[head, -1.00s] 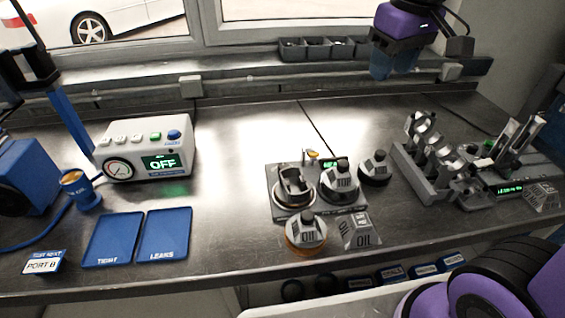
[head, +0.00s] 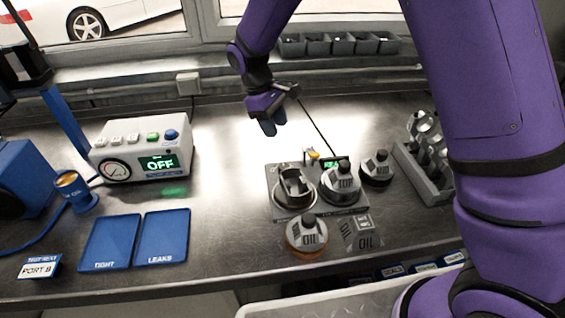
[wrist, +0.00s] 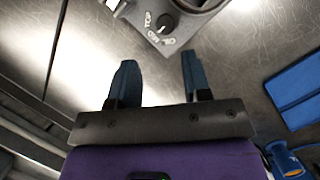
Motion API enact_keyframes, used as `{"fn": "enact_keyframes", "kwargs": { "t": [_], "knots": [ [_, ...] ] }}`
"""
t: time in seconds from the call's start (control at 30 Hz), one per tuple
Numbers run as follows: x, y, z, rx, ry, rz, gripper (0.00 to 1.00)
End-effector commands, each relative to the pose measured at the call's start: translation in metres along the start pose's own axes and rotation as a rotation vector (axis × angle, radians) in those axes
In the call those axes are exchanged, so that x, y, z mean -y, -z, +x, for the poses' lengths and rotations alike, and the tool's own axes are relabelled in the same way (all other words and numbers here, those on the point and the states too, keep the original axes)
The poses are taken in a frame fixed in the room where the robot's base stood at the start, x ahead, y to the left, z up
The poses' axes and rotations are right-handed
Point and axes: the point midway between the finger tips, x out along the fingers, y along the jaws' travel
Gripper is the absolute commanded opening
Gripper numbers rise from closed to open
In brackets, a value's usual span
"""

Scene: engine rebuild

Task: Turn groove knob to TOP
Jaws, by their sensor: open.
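My gripper (head: 270,128) hangs open and empty above the bench, left of and behind the grey fixture (head: 278,212). Its two blue fingers (wrist: 155,85) stand apart in the wrist view, with bare bench between them. The dark groove knob (wrist: 163,22) lies beyond the fingertips, on a corner of the grey plate. White labels stand around it, one seeming to read TOP. I cannot clearly tell which label its pale mark faces. The knob is not distinct in the head view. The fingers do not touch it.
A grey piece marked TOP (head: 343,185) stands on the fixture; others marked 2ND (head: 377,172) and OIL (head: 306,235) stand beside it. The tester box (head: 145,150) reads OFF. Blue trays (head: 162,238) lie front left. The bench between box and fixture is clear.

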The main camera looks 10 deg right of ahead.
Motion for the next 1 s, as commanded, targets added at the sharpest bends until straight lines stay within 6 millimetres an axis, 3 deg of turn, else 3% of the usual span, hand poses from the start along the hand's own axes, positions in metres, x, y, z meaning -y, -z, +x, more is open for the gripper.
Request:
{"fn": "enact_keyframes", "kwargs": {
  "t": [0.1,0.23,0.37,0.8,1.0],
  "knots": [
    [0.006,0.018,0.016,0.032,-0.005,-0.039,0.44],
    [0.008,0.024,0.024,0.045,-0.007,-0.056,0.44],
    [0.008,0.025,0.033,0.047,-0.007,-0.058,0.44],
    [0.008,0.02,0.105,0.047,-0.006,-0.056,0.44],
    [0.007,0.02,0.124,0.046,-0.007,-0.056,0.44]
  ]
}}
